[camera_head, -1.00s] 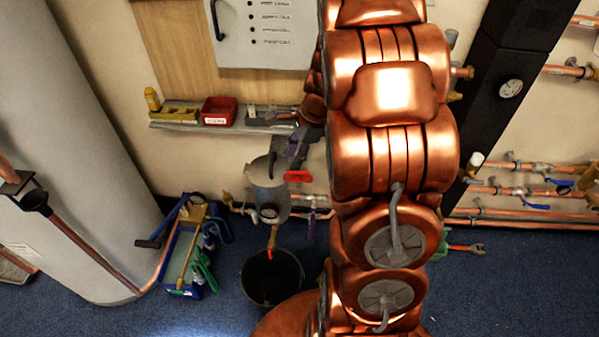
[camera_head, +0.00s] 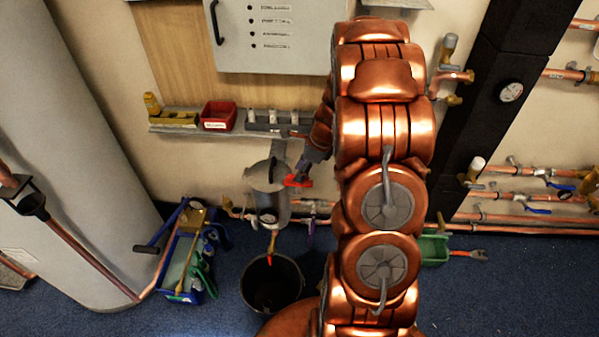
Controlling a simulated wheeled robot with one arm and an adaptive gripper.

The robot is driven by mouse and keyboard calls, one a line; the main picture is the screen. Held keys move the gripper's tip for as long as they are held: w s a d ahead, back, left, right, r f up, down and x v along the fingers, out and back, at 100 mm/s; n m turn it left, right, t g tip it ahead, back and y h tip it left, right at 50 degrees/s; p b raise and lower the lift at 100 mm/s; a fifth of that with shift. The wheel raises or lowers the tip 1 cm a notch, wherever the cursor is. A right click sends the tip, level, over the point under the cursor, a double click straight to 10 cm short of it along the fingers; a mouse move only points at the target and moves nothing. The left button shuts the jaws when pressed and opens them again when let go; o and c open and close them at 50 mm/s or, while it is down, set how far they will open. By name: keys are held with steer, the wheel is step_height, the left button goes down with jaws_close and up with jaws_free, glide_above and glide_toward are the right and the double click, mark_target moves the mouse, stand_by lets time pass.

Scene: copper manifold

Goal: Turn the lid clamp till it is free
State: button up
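A grey cylindrical vessel (camera_head: 267,204) stands in front of the wall, below the shelf, with a dark arched handle at its top. A small red winged piece (camera_head: 298,181), which looks like the lid clamp's handle, shows at its upper right side and sits tilted. My gripper (camera_head: 305,168) is small and dark, and reaches down from the right to the red piece. They overlap in the picture; I cannot tell whether they touch. The fingers are too small to tell open from shut. My copper-coloured arm hides the area to the right.
A black bucket (camera_head: 272,282) stands on the floor below the vessel. A blue tool tote (camera_head: 190,262) is to its left. A shelf (camera_head: 225,128) holds a red bin (camera_head: 218,115). A green tray (camera_head: 433,249) lies right of my arm. Copper pipes (camera_head: 525,198) run along the right wall.

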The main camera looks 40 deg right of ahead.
steer(key=shift+w+a+f, duration=0.15)
steer(key=shift+w+f, duration=0.05)
steer(key=shift+f, duration=0.45)
jaws_close()
